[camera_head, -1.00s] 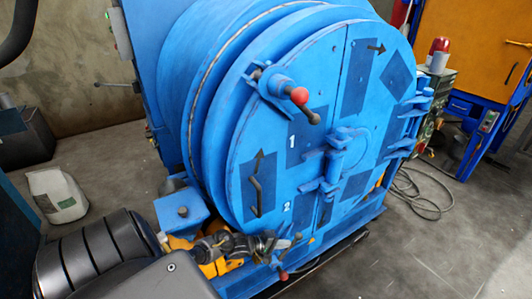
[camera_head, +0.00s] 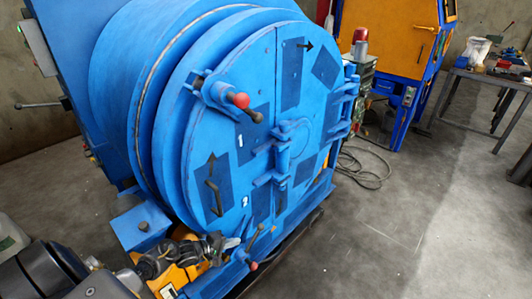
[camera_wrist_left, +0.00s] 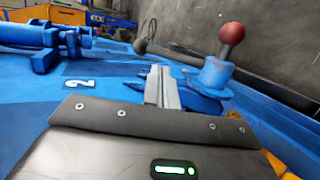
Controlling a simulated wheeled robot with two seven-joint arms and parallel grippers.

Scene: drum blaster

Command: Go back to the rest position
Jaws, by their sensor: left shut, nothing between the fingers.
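The blue drum blaster (camera_head: 300,110) fills the middle of the head view, its round door shut. My left gripper (camera_head: 236,242) is low in front of the door's lower left edge, near the lower latch handle (camera_head: 252,266). In the left wrist view the fingers of my left gripper (camera_wrist_left: 161,86) are together and hold nothing. A red-knobbed lever (camera_wrist_left: 231,34) stands just right of the fingers there; I cannot tell whether they touch its blue mount. My right gripper is in neither view.
The upper latch with a red knob (camera_head: 240,100) sticks out from the door. A hose (camera_head: 365,172) lies on the floor to the right. An orange and blue cabinet (camera_head: 395,50) and a metal table (camera_head: 490,80) stand at the back right.

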